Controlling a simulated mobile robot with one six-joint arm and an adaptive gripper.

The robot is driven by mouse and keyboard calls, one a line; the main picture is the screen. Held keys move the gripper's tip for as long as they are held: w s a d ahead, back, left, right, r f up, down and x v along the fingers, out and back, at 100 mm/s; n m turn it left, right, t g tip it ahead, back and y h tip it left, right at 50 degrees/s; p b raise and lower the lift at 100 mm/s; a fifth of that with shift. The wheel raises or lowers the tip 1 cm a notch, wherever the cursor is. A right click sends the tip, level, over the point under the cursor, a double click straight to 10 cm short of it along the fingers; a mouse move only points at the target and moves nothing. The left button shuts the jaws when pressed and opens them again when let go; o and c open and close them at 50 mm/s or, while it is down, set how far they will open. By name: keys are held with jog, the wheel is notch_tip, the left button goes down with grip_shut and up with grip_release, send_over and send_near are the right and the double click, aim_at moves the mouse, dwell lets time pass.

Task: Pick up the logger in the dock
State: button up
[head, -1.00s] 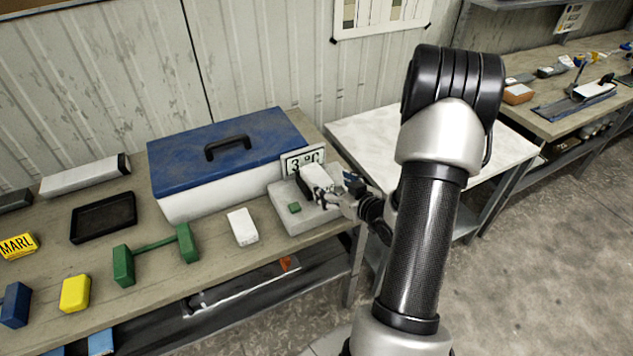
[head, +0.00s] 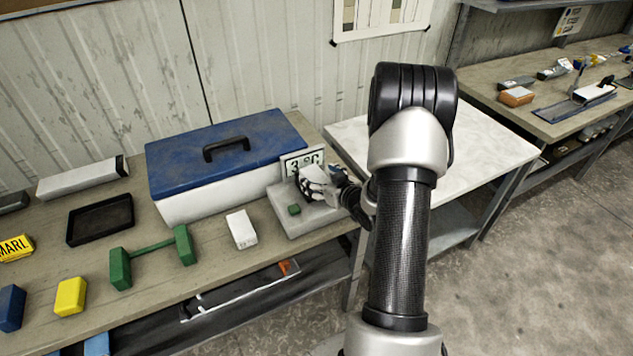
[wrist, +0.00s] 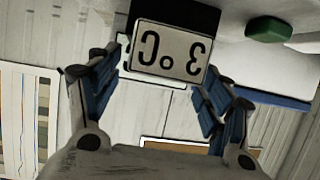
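The pale grey dock (head: 304,216) sits at the bench's right end, with a green button (head: 294,209) on it. A plate reading 3 °C (head: 297,162) stands at its back. The plate also shows upside down in the wrist view (wrist: 168,52), with a black block (wrist: 180,14) against it. My gripper (head: 318,184) is over the dock; its blue-padded fingers (wrist: 160,88) are apart on either side of the plate in the wrist view. I see nothing clamped. A white shape with dark parts shows there in the head view; I cannot tell logger from gripper.
A blue-lidded white case (head: 222,150) stands close left of the dock. A small white block (head: 241,229), a green dumbbell-shaped piece (head: 150,246), a yellow block (head: 70,296) and a black tray (head: 100,220) lie further left. A pale table (head: 440,165) stands behind my arm.

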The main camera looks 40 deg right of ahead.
jog(key=c, duration=1.1)
